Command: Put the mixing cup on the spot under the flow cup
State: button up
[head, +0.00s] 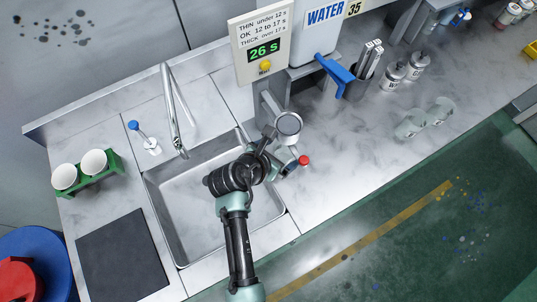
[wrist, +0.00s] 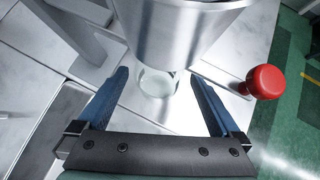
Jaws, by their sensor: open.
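The flow cup (head: 288,125) is a metal cup held on a stand at the right edge of the sink; in the wrist view its shiny body (wrist: 175,30) fills the top. Below it, a clear, round mixing cup (wrist: 157,84) shows on the pale base surface, partly hidden by the flow cup. The spot itself cannot be made out. My gripper (wrist: 158,76) is open, with one blue finger on each side of the clear cup and gaps between. In the head view my gripper (head: 277,152) is beside the stand, below the flow cup.
A red knob (wrist: 265,82) stands close to the right finger. The stand's post (wrist: 72,32) is at left. A display (head: 263,50) reads 26 s.

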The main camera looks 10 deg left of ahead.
jog(key=v, duration=0.9)
jog(key=shift+r, duration=0.2)
jog(key=shift+s+a, duration=0.1)
